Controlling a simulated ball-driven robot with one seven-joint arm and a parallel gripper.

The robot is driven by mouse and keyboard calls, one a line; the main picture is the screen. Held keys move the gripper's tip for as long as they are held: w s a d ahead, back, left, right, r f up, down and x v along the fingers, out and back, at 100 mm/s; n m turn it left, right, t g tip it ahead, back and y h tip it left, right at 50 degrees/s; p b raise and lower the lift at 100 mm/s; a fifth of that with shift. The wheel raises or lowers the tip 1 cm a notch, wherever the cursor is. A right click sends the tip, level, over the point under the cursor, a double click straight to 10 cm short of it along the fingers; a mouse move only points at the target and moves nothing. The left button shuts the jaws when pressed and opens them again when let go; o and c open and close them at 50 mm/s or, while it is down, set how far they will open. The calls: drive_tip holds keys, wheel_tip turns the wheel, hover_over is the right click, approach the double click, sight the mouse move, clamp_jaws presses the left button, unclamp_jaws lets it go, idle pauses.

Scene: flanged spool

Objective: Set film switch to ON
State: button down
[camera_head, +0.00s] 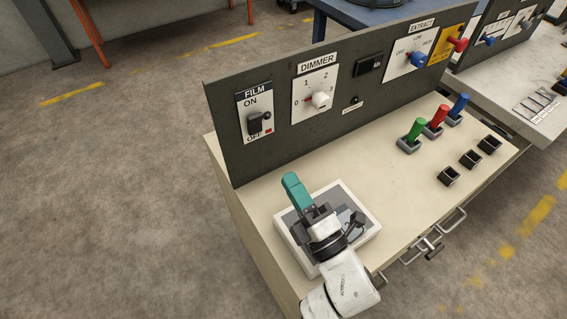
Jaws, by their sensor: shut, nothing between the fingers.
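The FILM switch (255,122) is a black toggle on a white plate with a dark blue FILM header, at the left end of the dark upright panel (345,125). ON is printed above it and OFF below it, with a small red mark beside OFF. Its lever knob sticks out to the right; I cannot tell for sure which position it is in. My gripper (316,214) is shut and empty over the shallow white tray on the bench, below and to the right of the switch and apart from it. My wrist hides part of the tray.
A teal block-like handle (297,192) lies over the far edge of the white tray (365,210), just beyond my gripper. The panel also carries a DIMMER knob (320,99) and an EXTRACT knob (418,60). Green, red and blue levers (437,119) stand to the right. Bare bench (260,178) lies beneath the switch.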

drive_tip(key=p, duration=0.2)
approach(255, 122)
drive_tip(key=x, duration=0.5)
drive_tip(key=shift+r, duration=0.25)
drive_tip(key=shift+x, duration=0.85)
drive_tip(key=shift+f, duration=0.15)
drive_tip(key=shift+w+a+b, duration=0.1)
drive_tip(key=shift+w+b, duration=0.05)
drive_tip(key=shift+b, duration=0.25)
